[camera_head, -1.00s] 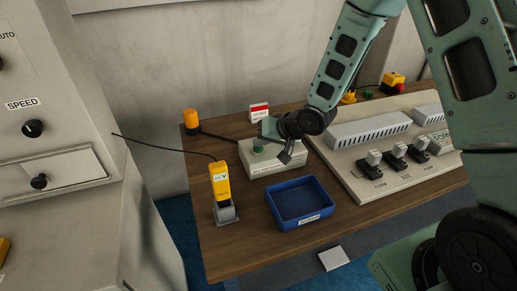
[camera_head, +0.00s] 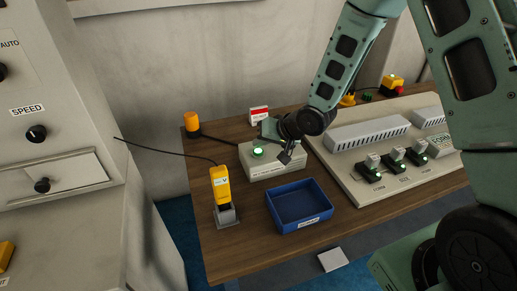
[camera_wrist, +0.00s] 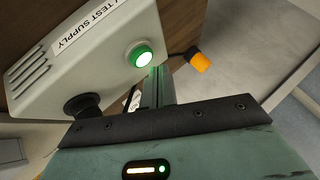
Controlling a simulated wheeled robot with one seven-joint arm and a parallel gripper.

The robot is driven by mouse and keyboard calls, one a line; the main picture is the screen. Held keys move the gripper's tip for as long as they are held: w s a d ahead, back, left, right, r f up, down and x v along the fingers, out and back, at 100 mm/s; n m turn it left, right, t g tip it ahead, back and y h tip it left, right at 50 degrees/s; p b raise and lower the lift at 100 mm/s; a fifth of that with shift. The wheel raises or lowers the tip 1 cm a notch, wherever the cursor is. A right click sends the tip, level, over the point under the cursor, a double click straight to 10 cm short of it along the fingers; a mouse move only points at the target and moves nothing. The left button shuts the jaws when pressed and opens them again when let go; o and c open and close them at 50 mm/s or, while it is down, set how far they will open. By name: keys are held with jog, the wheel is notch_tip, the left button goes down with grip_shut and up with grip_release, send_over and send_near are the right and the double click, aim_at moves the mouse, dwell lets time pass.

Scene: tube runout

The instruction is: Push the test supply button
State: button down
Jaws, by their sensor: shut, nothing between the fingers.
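The test supply box (camera_head: 275,170) is a pale box on the wooden table. Its green button (camera_head: 258,152) is lit. In the wrist view the box (camera_wrist: 85,60) carries a label ending in "TEST SUPPLY", and the lit button (camera_wrist: 142,56) glows white inside a green ring. My gripper (camera_head: 286,158) is shut and empty at the box, just right of the button in the head view. In the wrist view my gripper (camera_wrist: 160,88) has its fingers close beside the button; I cannot tell whether they touch it.
A blue tray (camera_head: 302,222) stands in front of the box. A yellow tester (camera_head: 221,187) stands in a grey holder at left. An orange lamp (camera_head: 192,121) is at the back left. The panel (camera_head: 352,180) with several lit switches (camera_head: 395,157) lies at right.

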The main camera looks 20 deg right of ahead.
aim_at(261, 152)
jog(key=shift+r, duration=0.1)
notch_tip(261, 152, up, 6)
jog(key=p, duration=0.5)
jog(key=shift+p, duration=0.3)
dwell(0.3)
jog(key=s+a+r+n+g+h, duration=0.1)
jog(key=s+a+r+n+g, duration=0.2)
jog(key=s, duration=0.4)
jog(key=s+a+r+n+g+h, duration=0.1)
jog(key=s+a+r+n+h, duration=0.1)
jog(key=s+a+r, duration=0.4)
jog(key=s+d+r+n+g+h, duration=0.1)
jog(key=s+r+n, duration=0.1)
jog(key=s, duration=0.7)
jog(key=s+d+r+n+g, duration=0.1)
jog(key=s+r+n+g, duration=0.1)
jog(key=s, duration=0.8)
jog(key=shift+s+r+n+h, duration=0.25)
jog(key=shift+n+h, duration=0.05)
jog(key=shift+h, duration=0.1)
